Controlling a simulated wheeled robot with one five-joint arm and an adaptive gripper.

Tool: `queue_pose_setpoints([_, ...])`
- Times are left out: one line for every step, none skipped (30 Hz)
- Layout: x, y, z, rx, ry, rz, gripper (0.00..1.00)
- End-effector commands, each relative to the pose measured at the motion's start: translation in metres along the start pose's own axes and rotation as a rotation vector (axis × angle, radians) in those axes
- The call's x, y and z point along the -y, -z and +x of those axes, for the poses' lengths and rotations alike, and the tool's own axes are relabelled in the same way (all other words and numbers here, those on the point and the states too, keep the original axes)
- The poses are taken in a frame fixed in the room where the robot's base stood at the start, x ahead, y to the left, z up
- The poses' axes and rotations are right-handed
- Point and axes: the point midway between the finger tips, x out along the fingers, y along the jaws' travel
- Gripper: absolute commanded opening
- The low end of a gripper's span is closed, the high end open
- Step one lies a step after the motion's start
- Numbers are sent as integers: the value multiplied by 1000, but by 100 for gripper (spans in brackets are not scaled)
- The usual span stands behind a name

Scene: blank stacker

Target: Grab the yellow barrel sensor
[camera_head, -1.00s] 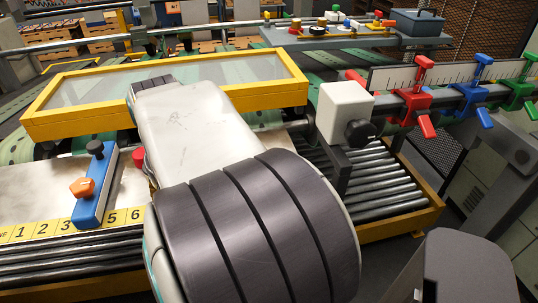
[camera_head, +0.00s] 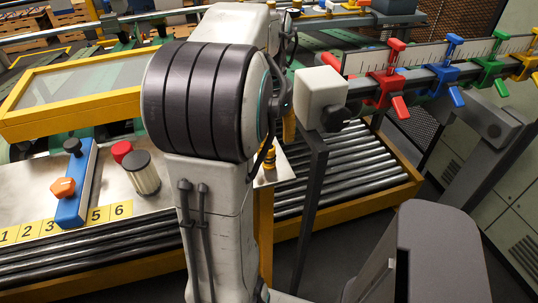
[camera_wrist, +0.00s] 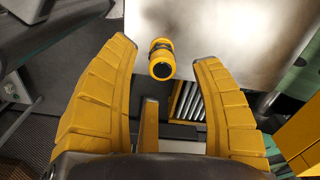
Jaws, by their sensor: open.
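The yellow barrel sensor (camera_wrist: 161,62) has dark bands and a dark round end. It sits near the edge of a pale metal plate (camera_wrist: 215,30) in the wrist view. My gripper (camera_wrist: 163,50) is open, its yellow fingers spread to the left and right of the sensor in the picture, with no contact visible. In the head view the sensor (camera_head: 269,158) shows small at the plate's right corner, just right of my arm.
On the plate stand a dark-topped metal cylinder (camera_head: 142,173), a red knob (camera_head: 121,150) and a blue block with an orange knob (camera_head: 77,185). A roller conveyor (camera_head: 350,165) runs right of the plate. A white block (camera_head: 320,96) and colored clamps (camera_head: 385,88) sit on a rail.

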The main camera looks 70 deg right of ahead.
Motion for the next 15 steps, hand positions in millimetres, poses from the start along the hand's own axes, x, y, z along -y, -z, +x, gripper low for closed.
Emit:
queue_pose_setpoints([0, 0, 5, 2, -1, 0, 59])
queue_pose_setpoints([0, 0, 8, 1, -1, 0, 59])
queue_pose_setpoints([0, 0, 10, 2, -1, -1, 59])
queue_pose_setpoints([0, 0, 12, 2, -1, -1, 59])
queue_pose_setpoints([0, 0, 14, 1, -1, -1, 59])
queue_pose_setpoints([0, 0, 17, 1, -1, -2, 59])
queue_pose_setpoints([0, 0, 20, 2, -2, -2, 59])
queue_pose_setpoints([1, 0, 24, 2, -2, -2, 59])
queue_pose_setpoints([1, 0, 28, 3, -2, -2, 59])
queue_pose_setpoints([1, 1, 32, 3, -2, -3, 59])
queue_pose_setpoints([1, 1, 36, 3, -2, -3, 59])
queue_pose_setpoints([2, 2, 41, 2, -2, -3, 59])
queue_pose_setpoints([2, 1, 45, 3, -2, -3, 59])
queue_pose_setpoints([2, 2, 48, 2, -2, -3, 59])
queue_pose_setpoints([2, 2, 52, 1, -1, -3, 59])
